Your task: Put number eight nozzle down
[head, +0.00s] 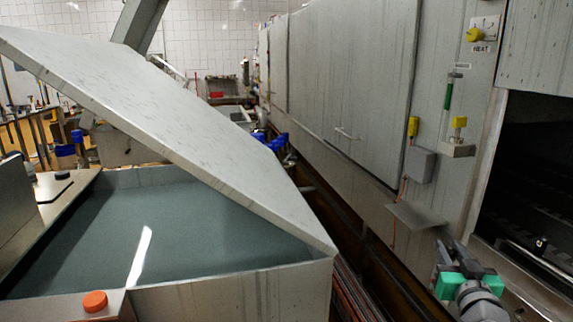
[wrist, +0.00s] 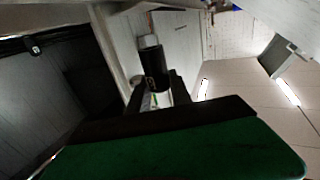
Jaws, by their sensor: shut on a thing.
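My gripper (head: 452,250) is at the lower right of the head view, in front of the grey machine wall and beside the dark opening. In the wrist view its two dark fingers (wrist: 157,92) are shut on a nozzle (wrist: 152,64), a black cylinder with a pale grey end pointing away from my palm. A small pale patch with a green mark shows between the fingers; no number is readable. In the head view I cannot tell the nozzle apart from the fingers. The green gripper body covers the bottom of the wrist view.
A small metal shelf (head: 418,216) juts from the machine wall (head: 345,90), above and left of my gripper. A grey box (head: 421,164) and a green-handled item (head: 448,92) are higher up. A tank (head: 230,294) with a raised lid (head: 190,110) stands at left. A dark opening (head: 530,165) lies at right.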

